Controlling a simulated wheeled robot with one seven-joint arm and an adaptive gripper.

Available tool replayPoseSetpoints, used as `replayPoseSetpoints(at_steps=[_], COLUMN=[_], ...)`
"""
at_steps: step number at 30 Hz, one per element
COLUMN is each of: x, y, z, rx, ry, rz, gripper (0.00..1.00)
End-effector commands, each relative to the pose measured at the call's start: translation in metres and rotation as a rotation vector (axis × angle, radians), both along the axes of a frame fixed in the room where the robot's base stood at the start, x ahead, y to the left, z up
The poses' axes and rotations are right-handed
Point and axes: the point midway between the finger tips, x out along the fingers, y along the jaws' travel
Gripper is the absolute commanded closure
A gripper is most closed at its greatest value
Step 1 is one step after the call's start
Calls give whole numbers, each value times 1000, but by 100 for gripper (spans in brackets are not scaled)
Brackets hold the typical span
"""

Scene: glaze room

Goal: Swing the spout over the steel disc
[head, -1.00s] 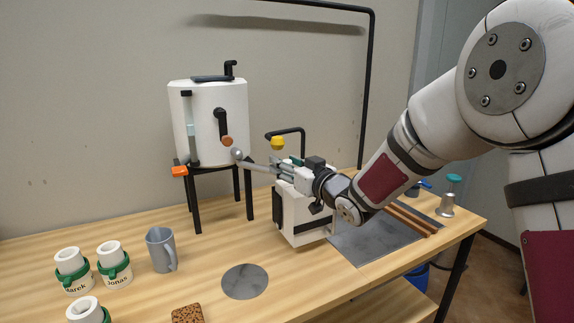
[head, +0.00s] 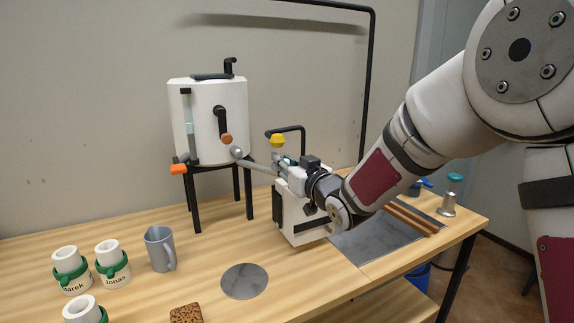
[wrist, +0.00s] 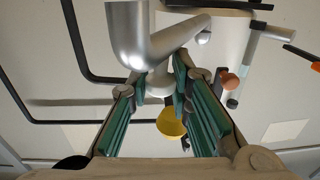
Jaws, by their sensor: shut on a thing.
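The spout (head: 257,166) is a grey metal tube running from a round joint on the white tank to my gripper (head: 282,168). In the wrist view the spout (wrist: 172,38) crosses just beyond the green-padded fingers of my gripper (wrist: 160,92), its bent end at the upper left. My gripper is shut on the spout near its outer end; the exact contact is partly hidden. The steel disc (head: 244,281) lies flat on the table, in front of and below the gripper, apart from it.
The white tank (head: 208,120) stands on a black stand, with an orange-knobbed lever (head: 226,138). A white box (head: 299,217) stands below my gripper. A grey mug (head: 160,249), several white cups (head: 70,265) with green bands and a cork block (head: 187,313) are at the front left.

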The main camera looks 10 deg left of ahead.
Motion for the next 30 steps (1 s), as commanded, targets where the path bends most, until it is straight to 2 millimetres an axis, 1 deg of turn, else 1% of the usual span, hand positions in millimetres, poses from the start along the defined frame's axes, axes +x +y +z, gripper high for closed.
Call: replayPoseSetpoints(at_steps=[1,6,18,30], x=[-6,-19,-49,-72], y=[6,14,40,71], z=[-7,-8,-8,-5], rx=[-4,-5,-12,-14], ry=[10,12,16,16], rz=[-13,-105,-351,-609], gripper=[100,100,100,100])
